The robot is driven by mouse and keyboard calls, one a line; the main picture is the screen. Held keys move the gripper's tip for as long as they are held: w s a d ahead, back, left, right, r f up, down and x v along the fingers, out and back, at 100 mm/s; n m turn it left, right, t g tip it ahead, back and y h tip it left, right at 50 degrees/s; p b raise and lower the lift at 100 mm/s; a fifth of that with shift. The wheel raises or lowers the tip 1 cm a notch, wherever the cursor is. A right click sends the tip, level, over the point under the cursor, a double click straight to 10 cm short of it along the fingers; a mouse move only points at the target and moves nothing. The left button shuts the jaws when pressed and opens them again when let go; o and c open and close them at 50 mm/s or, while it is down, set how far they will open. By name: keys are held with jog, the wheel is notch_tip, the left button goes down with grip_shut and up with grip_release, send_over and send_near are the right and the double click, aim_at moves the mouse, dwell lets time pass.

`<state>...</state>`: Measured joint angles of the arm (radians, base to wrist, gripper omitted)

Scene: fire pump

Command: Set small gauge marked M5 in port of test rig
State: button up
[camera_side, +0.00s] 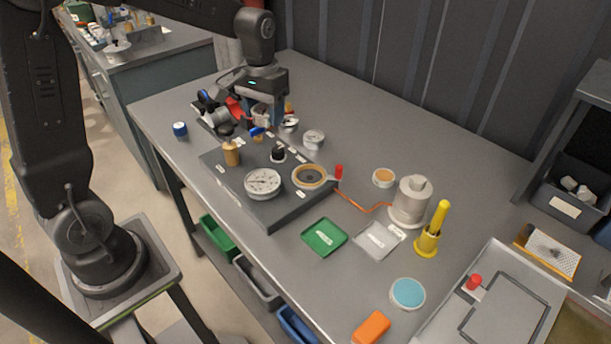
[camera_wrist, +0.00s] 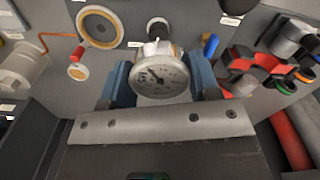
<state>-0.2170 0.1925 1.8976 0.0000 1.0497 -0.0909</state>
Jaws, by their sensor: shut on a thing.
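My gripper (camera_wrist: 162,76) is shut on a small round gauge (camera_wrist: 160,79) with a pale dial, held between two blue fingers in the wrist view. In the side view my gripper (camera_side: 263,112) is low over the far edge of the test rig (camera_side: 287,212), a dark block on the bench. The rig bears a large white gauge (camera_side: 263,183), a brass-rimmed ring (camera_side: 309,176), a brass fitting (camera_side: 231,153), a black knob (camera_side: 278,155) and a blue lever (camera_side: 257,132). I cannot tell which opening is the port.
Two other gauges stand right of my gripper, one at the far side (camera_side: 313,138). Red and black fittings (camera_side: 214,112) crowd its left. A green tray (camera_side: 324,237), a grey cylinder (camera_side: 410,202) and a yellow tool (camera_side: 431,230) stand to the right. The back right bench is clear.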

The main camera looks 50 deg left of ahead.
jog(key=shift+s+a+r+n, duration=0.2)
jog(key=shift+s+r+n, duration=0.1)
jog(key=shift+r, duration=0.3)
send_over(310, 177)
notch_tip(310, 177, down, 6)
jog(key=shift+s+f, duration=0.15)
jog(key=shift+f, duration=2.1)
jog(key=shift+f, duration=0.4)
jog(key=shift+f, duration=0.2)
jog(key=o, duration=1)
